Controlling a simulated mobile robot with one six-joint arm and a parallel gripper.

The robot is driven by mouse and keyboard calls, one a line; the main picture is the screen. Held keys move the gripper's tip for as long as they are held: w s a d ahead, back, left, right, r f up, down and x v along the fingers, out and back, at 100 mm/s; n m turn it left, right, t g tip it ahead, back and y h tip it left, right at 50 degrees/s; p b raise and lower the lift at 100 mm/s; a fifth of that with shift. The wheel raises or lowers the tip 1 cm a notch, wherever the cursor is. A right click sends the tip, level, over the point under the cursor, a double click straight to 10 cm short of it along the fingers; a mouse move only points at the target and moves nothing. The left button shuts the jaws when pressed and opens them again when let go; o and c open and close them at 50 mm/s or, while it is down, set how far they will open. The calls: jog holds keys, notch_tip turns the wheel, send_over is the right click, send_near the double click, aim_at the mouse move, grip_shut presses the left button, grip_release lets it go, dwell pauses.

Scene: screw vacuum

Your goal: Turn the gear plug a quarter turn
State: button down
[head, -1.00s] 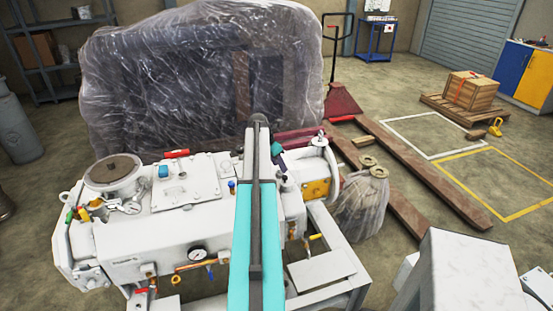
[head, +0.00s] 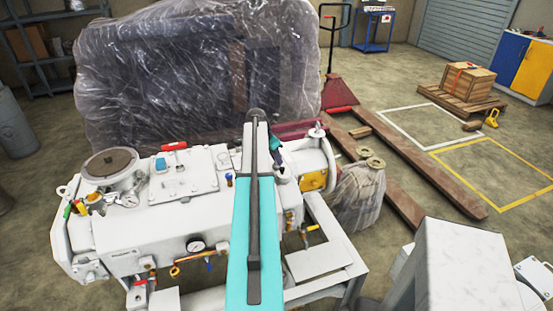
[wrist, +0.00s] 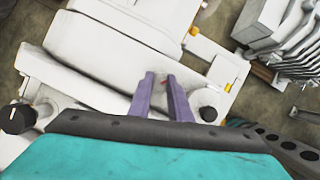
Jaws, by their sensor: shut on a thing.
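The vacuum pump (head: 150,228) is a white machine that fills the lower left of the head view. It also fills the upper part of the wrist view (wrist: 110,65). My gripper (wrist: 161,80) has two purple fingers at the pump's surface, with a narrow space between them. A small red detail shows in that space. The gear plug itself is hardly visible; the fingers close on it and cover most of it. In the head view my teal arm reaches over the pump and hides much of the work spot. I cannot tell the plug's angle.
In the head view a pressure gauge (head: 195,246) is on the pump's front. A plastic-wrapped load (head: 190,80) stands behind, and a red pallet jack (head: 340,95) is beyond.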

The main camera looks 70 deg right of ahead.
jog(key=shift+s, duration=0.1)
jog(key=n+t+p, duration=0.1)
jog(key=n, duration=0.3)
jog(key=shift+n+t+h+p, duration=0.4)
jog(key=shift+n+t, duration=0.6)
jog(key=shift+n, duration=1)
jog(key=c, duration=1.5)
grip_release()
jog(key=shift+f, duration=0.1)
jog(key=shift+c, duration=0.2)
jog(key=shift+r, duration=0.2)
jog(key=b+v, duration=0.4)
jog(key=v, duration=0.9)
jog(key=shift+r, duration=0.3)
